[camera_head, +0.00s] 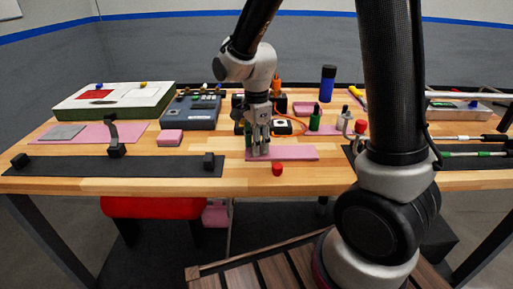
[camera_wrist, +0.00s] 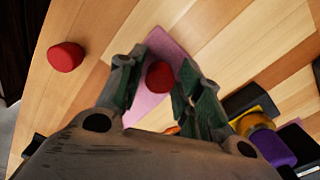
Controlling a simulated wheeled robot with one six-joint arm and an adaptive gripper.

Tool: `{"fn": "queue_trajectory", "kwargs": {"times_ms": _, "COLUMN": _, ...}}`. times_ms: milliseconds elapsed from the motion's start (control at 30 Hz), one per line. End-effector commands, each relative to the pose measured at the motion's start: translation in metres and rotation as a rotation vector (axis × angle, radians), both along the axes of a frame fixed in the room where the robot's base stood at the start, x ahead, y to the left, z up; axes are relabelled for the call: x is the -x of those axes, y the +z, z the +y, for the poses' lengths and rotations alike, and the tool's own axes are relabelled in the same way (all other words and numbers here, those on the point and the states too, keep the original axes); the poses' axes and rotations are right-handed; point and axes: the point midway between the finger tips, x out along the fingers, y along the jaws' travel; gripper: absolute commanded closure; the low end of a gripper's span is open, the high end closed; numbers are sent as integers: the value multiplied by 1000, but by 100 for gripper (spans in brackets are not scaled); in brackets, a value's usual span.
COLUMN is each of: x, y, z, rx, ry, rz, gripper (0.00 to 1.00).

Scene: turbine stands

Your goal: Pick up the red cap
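A small round red cap (camera_head: 277,169) sits on the wooden table in front of the pink mat (camera_head: 290,153); a red cap on bare wood also shows at the upper left of the wrist view (camera_wrist: 66,56), outside the fingers. A second round red piece (camera_wrist: 160,76) is over the pink mat (camera_wrist: 165,45), between my fingers in the wrist view; the head view hides it behind my gripper. My gripper (camera_head: 261,150) points down over the left part of the mat. In the wrist view its fingers (camera_wrist: 158,78) are spread on either side of the second red piece, with small gaps visible.
A dark strip with black brackets (camera_head: 120,165) lies along the left front. A blue-grey device (camera_head: 190,112) and a white-green box (camera_head: 115,100) stand behind it. Several bottles, including a dark blue one (camera_head: 328,83), stand behind and right of the mat. Bare wood surrounds the front red cap.

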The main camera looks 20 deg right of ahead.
Motion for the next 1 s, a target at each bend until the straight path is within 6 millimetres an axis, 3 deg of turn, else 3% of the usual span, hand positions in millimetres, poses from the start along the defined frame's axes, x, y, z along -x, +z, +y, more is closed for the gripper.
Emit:
{"fn": "queue_trajectory", "kwargs": {"times_ms": 33, "x": 0, "y": 0, "z": 0, "rx": 0, "ry": 0, "rz": 0, "gripper": 80}}
{"fn": "queue_trajectory", "kwargs": {"times_ms": 100, "x": 0, "y": 0, "z": 0, "rx": 0, "ry": 0, "rz": 0, "gripper": 90}}
{"fn": "queue_trajectory", "kwargs": {"times_ms": 467, "x": 0, "y": 4, "z": 0, "rx": 0, "ry": 0, "rz": -1, "gripper": 90}}
{"fn": "queue_trajectory", "kwargs": {"times_ms": 567, "x": -1, "y": 16, "z": 0, "rx": -2, "ry": 0, "rz": -4, "gripper": 90}}
{"fn": "queue_trajectory", "kwargs": {"times_ms": 800, "x": -1, "y": 67, "z": 0, "rx": -2, "ry": 0, "rz": -5, "gripper": 90}}
{"fn": "queue_trajectory", "kwargs": {"times_ms": 1000, "x": 0, "y": 95, "z": 0, "rx": 0, "ry": 0, "rz": -1, "gripper": 90}}
